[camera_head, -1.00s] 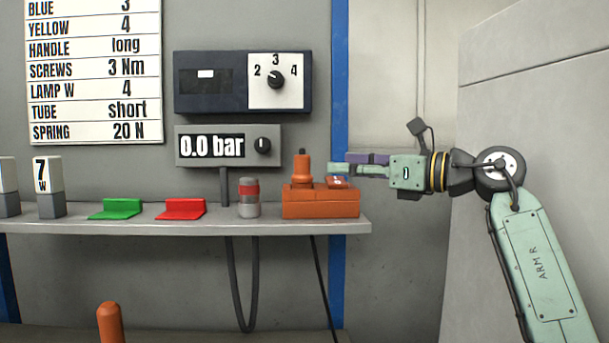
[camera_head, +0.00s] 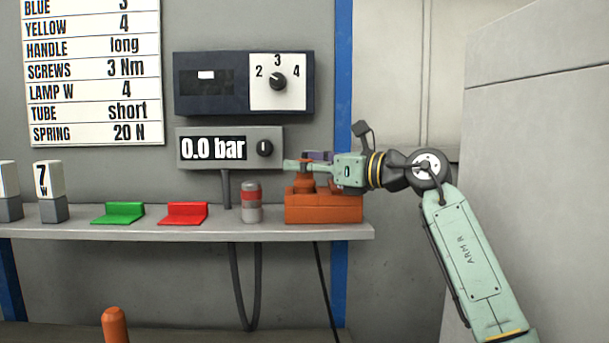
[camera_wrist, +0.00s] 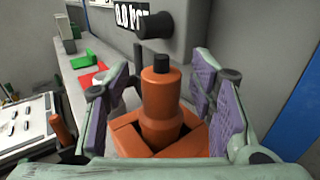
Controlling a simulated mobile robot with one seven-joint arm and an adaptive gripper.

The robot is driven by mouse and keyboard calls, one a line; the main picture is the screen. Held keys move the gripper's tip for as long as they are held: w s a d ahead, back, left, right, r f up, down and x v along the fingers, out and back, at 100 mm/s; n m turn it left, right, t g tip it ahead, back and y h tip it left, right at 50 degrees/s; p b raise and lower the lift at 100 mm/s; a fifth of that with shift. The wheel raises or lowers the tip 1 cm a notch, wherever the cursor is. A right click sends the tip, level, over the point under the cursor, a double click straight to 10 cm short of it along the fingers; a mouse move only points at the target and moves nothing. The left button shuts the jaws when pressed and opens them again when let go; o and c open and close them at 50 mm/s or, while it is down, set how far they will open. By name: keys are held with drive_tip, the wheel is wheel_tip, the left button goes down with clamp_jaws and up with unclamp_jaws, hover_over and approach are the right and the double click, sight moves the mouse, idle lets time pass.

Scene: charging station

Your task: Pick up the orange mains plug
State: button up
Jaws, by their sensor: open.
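The orange mains plug (camera_head: 304,184) stands upright in an orange box-shaped holder (camera_head: 325,209) on the shelf. In the wrist view the plug (camera_wrist: 160,103) is a stepped orange cylinder with a black tip, rising from the holder (camera_wrist: 128,140). My gripper (camera_head: 303,162) reaches in level from the right and covers the plug's upper part in the head view. In the wrist view my gripper (camera_wrist: 160,95) is open, with one purple-padded finger on each side of the plug. Gaps show between the pads and the plug.
Left of the holder on the shelf (camera_head: 310,232) stand a grey cylinder with a red band (camera_head: 252,202), a red bracket (camera_head: 184,213) and a green bracket (camera_head: 119,212). The pressure display (camera_head: 229,148) hangs close behind my fingers. A wall panel (camera_head: 540,150) stands on the right.

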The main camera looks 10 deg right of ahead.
drive_tip(key=shift+w+a, duration=0.2)
clamp_jaws()
idle(0.6)
